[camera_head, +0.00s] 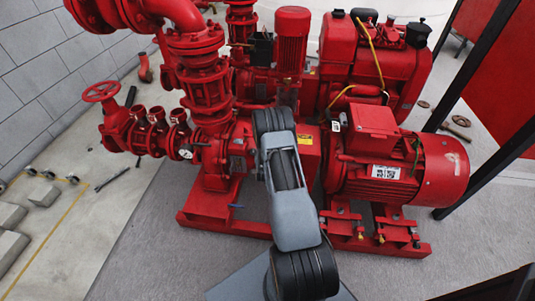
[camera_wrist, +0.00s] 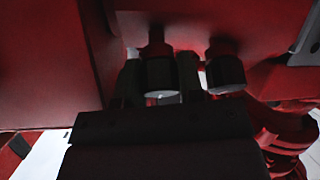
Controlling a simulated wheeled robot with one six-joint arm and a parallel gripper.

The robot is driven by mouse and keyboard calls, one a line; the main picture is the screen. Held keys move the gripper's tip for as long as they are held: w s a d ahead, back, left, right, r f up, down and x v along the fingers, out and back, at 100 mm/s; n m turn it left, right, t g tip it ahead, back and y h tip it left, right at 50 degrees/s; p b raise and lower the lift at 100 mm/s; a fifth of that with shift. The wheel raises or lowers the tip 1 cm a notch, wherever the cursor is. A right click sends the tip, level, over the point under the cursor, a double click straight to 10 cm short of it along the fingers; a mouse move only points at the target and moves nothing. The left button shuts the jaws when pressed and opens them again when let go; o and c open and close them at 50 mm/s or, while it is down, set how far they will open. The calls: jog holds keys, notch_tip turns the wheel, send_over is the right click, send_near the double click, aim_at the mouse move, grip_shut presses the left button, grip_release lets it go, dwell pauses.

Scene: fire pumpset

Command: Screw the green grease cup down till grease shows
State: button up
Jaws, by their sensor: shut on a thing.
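In the wrist view my gripper (camera_wrist: 160,58) has one finger on each side of a small grease cup (camera_wrist: 161,76) and is shut on it. The cup hangs below a red housing, with its pale end towards the camera. The light is dim and I cannot make out its green colour or any grease. A second, similar cup (camera_wrist: 225,72) hangs just right of the right finger, apart from the held one. In the head view my arm reaches to the middle of the red pumpset, and my gripper and the cups are hidden there.
A red motor (camera_head: 400,170) stands right of my arm, and red pipework with a handwheel (camera_head: 101,91) stands left. The red base frame (camera_head: 375,236) runs along the front. Dark posts (camera_head: 488,75) rise at the right. Grey floor (camera_head: 150,240) is clear at the front left.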

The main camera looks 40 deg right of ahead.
jog(key=m+h+b, duration=0.1)
jog(key=m+b, duration=0.1)
jog(key=m, duration=0.1)
jog(key=shift+f+g, duration=0.15)
jog(key=shift+g, duration=0.25)
jog(key=m+g+h+b, duration=0.1)
jog(key=m+b, duration=0.1)
jog(key=m, duration=0.2)
jog(key=shift+m, duration=0.4)
jog(key=m+g+h+b, duration=0.1)
jog(key=m+g, duration=0.1)
jog(key=m, duration=0.1)
jog(key=shift+m, duration=0.4)
jog(key=shift+d+r+m+g, duration=0.15)
jog(key=shift+m+g, duration=0.45)
jog(key=shift+m, duration=1)
jog(key=o, duration=0.7)
jog(key=shift+s, duration=0.1)
jog(key=shift+c, duration=0.2)
